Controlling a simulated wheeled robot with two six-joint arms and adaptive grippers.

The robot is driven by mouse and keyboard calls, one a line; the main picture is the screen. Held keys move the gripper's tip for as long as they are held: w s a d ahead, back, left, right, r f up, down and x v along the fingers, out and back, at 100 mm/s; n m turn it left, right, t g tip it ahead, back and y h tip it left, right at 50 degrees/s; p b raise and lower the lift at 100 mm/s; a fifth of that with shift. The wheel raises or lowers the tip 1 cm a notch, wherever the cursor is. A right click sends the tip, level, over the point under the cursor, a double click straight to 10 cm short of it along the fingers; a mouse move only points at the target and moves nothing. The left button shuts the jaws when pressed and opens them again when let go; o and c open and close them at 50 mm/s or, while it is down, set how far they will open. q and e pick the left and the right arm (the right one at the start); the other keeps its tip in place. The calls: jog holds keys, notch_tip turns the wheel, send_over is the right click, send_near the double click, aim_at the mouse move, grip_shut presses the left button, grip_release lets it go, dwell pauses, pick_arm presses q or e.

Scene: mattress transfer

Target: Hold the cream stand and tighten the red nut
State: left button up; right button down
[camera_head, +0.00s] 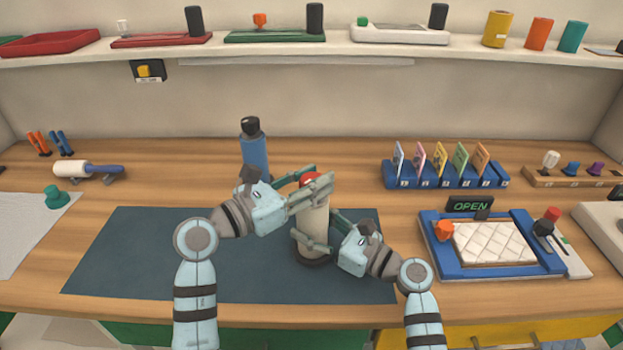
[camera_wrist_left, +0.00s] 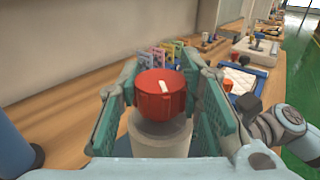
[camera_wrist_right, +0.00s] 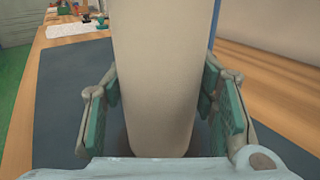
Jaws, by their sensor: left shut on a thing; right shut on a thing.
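The cream stand (camera_head: 312,222) stands upright on the dark mat, on a dark round base. The red nut (camera_head: 311,180) sits on top of it; in the left wrist view the nut (camera_wrist_left: 160,96) shows a white mark on its top. My left gripper (camera_head: 318,190) comes in from the left at the top of the stand, its fingers on both sides of the nut, shut on it. My right gripper (camera_head: 318,243) is lower down, shut on the stand's column; in the right wrist view the cream column (camera_wrist_right: 163,75) fills the space between the fingers.
The dark mat (camera_head: 130,260) is clear at left. A blue bottle (camera_head: 254,150) stands close behind my left gripper. A blue tray (camera_head: 430,242) with a white quilted pad is at right, behind it a blue rack (camera_head: 440,178) of cards. A shelf (camera_head: 330,48) runs above.

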pick_arm(q)
jog(key=shift+m+g+h, duration=0.4)
jog(key=shift+g, duration=0.1)
jog(key=m+g+h, duration=0.1)
jog(key=m+g, duration=0.1)
jog(key=g, duration=0.1)
jog(key=m+g+h, duration=0.1)
jog(key=m+g, duration=0.1)
jog(key=g, duration=0.1)
jog(key=shift+w+h, duration=0.2)
jog(key=shift+h, duration=0.1)
jog(key=m+g, duration=0.3)
jog(key=g, duration=0.2)
jog(key=shift+w+a+h, duration=0.1)
jog(key=shift+h, duration=0.2)
jog(key=shift+m+g, duration=0.5)
jog(key=shift+f, duration=0.1)
jog(key=o, duration=1.2)
jog(key=shift+g, duration=0.3)
